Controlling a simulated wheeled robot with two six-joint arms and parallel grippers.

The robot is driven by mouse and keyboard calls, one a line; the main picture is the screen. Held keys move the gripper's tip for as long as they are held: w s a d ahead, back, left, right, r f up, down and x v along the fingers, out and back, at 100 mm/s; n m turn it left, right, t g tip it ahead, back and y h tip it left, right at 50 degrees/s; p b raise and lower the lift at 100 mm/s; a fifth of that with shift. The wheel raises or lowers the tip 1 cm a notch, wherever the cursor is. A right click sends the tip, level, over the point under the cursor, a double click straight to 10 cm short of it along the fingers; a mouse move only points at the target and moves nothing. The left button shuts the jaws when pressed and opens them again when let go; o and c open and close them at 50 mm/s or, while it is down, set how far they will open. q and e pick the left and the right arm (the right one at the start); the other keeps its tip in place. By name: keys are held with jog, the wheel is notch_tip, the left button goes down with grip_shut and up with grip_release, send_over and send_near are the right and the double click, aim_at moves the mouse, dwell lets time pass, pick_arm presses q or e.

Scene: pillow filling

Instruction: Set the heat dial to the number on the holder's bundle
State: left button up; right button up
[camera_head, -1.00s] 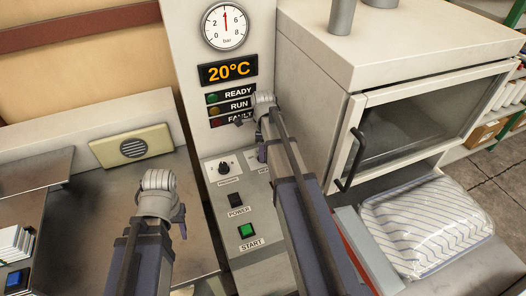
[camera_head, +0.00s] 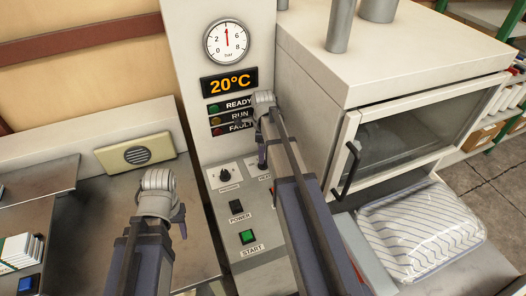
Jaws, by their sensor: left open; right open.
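A heat dial there is hidden by my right arm. My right gripper (camera_head: 262,155) hangs over the panel's upper right, below the status lamps. It looks open and holds nothing that I can see. My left gripper (camera_head: 181,222) is left of the panel over the metal worktop, open, with nothing seen in it. A white stack (camera_head: 18,250) at the left edge may be the holder's bundle; no number is readable.
The display (camera_head: 229,84) reads 20°C, below a round bar gauge (camera_head: 227,41). A POWER switch (camera_head: 236,206) and green START button (camera_head: 247,237) lie lower on the panel. A handled oven-like cabinet (camera_head: 350,150) and a wrapped striped pillow (camera_head: 420,235) are at right.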

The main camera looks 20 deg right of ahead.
notch_tip(320, 180, up, 4)
jog(key=shift+f+p, duration=0.2)
jog(key=shift+p, duration=1.05)
pick_arm(q)
notch_tip(320, 180, up, 4)
jog(key=shift+f, duration=0.2)
pick_arm(e)
jog(key=s+a+n, duration=0.9)
jog(key=a+n, duration=0.3)
jog(key=n, duration=0.2)
jog(key=s+a+n+h, duration=0.1)
jog(key=s+a+n, duration=0.8)
jog(key=a+n, duration=0.3)
jog(key=n, duration=0.2)
jog(key=shift+s+n, duration=0.3)
jog(key=shift+s, duration=0.05)
jog(key=shift+c, duration=0.4)
